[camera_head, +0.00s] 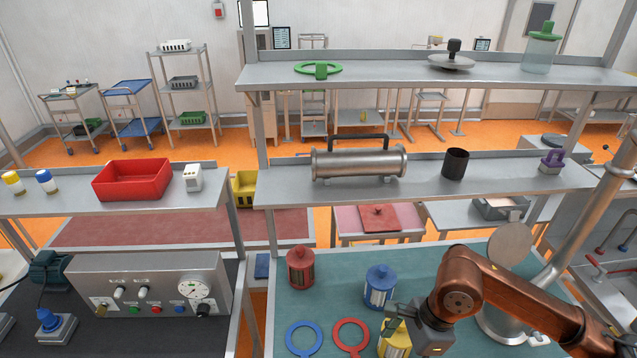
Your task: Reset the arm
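My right arm comes in from the lower right, copper-coloured and bent at the elbow. Its dark gripper (398,314) points left, next to the top of a yellow canister (395,343). The gripper partly covers the canister, and I cannot tell whether they touch or whether the fingers are open or shut. My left arm and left gripper are not in view.
A blue canister (379,288), a red canister (300,267), a blue ring (304,338) and a red ring (351,336) are on the teal worktop (335,302). A metal shelf (290,188) with a steel cylinder (360,163) runs behind. A control box (150,284) stands left.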

